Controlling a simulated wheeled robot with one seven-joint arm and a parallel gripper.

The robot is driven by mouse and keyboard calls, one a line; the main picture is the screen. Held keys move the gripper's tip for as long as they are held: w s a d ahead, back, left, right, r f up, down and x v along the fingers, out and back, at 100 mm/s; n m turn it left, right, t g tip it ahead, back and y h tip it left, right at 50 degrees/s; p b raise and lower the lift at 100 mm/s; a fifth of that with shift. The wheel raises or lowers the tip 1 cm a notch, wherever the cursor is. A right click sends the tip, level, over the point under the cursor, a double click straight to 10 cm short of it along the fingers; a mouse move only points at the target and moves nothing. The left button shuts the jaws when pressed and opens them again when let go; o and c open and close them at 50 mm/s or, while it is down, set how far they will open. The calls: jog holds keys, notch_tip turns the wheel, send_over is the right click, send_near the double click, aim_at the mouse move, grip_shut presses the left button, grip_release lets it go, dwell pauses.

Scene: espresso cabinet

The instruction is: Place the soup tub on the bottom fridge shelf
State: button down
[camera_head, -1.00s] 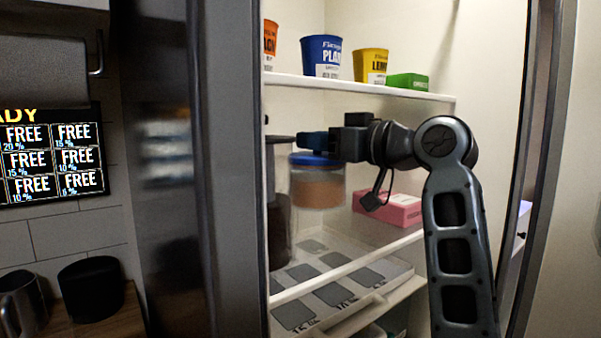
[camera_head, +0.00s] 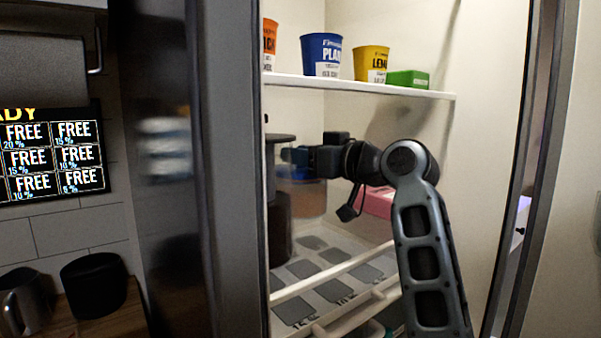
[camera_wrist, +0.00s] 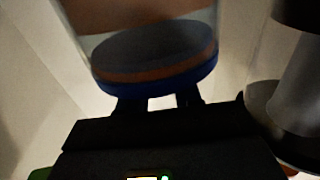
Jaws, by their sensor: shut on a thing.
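The soup tub (camera_head: 308,198) is a clear round tub with orange-brown contents and a blue lid. My gripper (camera_head: 301,157) is shut on it at the lid and holds it inside the fridge, above the bottom shelf (camera_head: 345,262). My gripper and forearm hide part of the tub in the head view. In the wrist view the tub (camera_wrist: 155,50) fills the upper middle, its blue lid edge at the fingers (camera_wrist: 158,103).
A tall dark container (camera_head: 279,215) stands just left of the tub. A pink box (camera_head: 378,203) sits behind my arm to the right. The upper shelf (camera_head: 360,86) holds several cups and a green box (camera_head: 408,79). A grey patterned mat lies on the bottom shelf.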

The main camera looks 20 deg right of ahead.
aim_at(301, 174)
jog(key=shift+w+f+p, duration=0.15)
jog(key=shift+f+p, duration=0.15)
jog(key=shift+f, duration=1.45)
jog(key=shift+f, duration=0.2)
jog(key=c, duration=0.8)
grip_release()
jog(key=shift+r, duration=0.2)
jog(key=b+v, duration=0.1)
jog(key=v, duration=1.1)
jog(key=shift+b, duration=0.3)
